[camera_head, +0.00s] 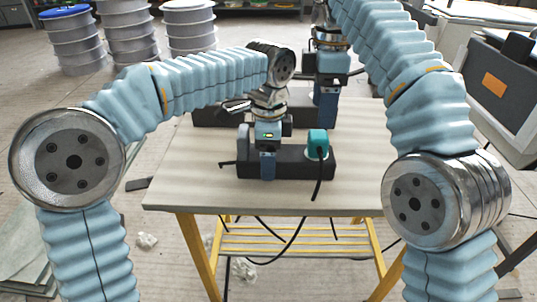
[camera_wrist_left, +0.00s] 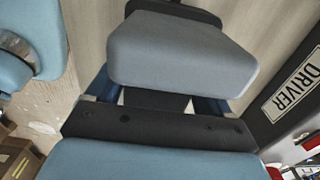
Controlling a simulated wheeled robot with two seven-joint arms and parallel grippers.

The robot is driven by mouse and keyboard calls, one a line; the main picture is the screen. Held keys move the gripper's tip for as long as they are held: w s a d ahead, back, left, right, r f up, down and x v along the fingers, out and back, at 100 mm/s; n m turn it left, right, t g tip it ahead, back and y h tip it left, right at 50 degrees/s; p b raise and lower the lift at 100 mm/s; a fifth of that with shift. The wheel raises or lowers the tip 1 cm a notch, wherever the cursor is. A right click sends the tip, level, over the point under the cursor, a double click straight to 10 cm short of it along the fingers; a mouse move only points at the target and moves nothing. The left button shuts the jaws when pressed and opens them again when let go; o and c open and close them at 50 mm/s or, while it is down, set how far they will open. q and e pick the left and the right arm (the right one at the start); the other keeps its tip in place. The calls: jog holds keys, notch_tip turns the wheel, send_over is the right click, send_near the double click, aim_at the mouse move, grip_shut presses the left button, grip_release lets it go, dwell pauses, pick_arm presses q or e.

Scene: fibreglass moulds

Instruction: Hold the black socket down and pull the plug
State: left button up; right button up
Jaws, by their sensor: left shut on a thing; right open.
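The black socket (camera_head: 290,166) is a long block lying on the table. A teal plug (camera_head: 318,140) stands in its right end, with a black cable hanging over the front edge. A light grey plug (camera_head: 243,138) stands at its left end and fills the middle of the left wrist view (camera_wrist_left: 180,52). My left gripper (camera_head: 267,165) points down and is shut on the socket between the two plugs. Its blue fingers also show in the left wrist view, with their tips hidden behind the grey plug. My right gripper (camera_head: 327,108) is open, behind and apart from the teal plug.
A low dark box (camera_head: 212,113) lies on the table behind the socket. A box labelled DRIVER (camera_wrist_left: 290,95) shows in the left wrist view. The pale tabletop (camera_head: 200,180) is clear at front left and right. White stacked spools (camera_head: 130,35) stand on the floor behind.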

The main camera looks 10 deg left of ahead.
aim_at(319, 134)
jog(key=shift+f, duration=0.15)
jog(key=shift+f, duration=4.35)
jog(key=c, duration=1.3)
jog(key=shift+r, duration=3)
pick_arm(q)
jog(key=o, duration=1.3)
jog(key=shift+o, duration=0.2)
jog(key=shift+r, duration=0.1)
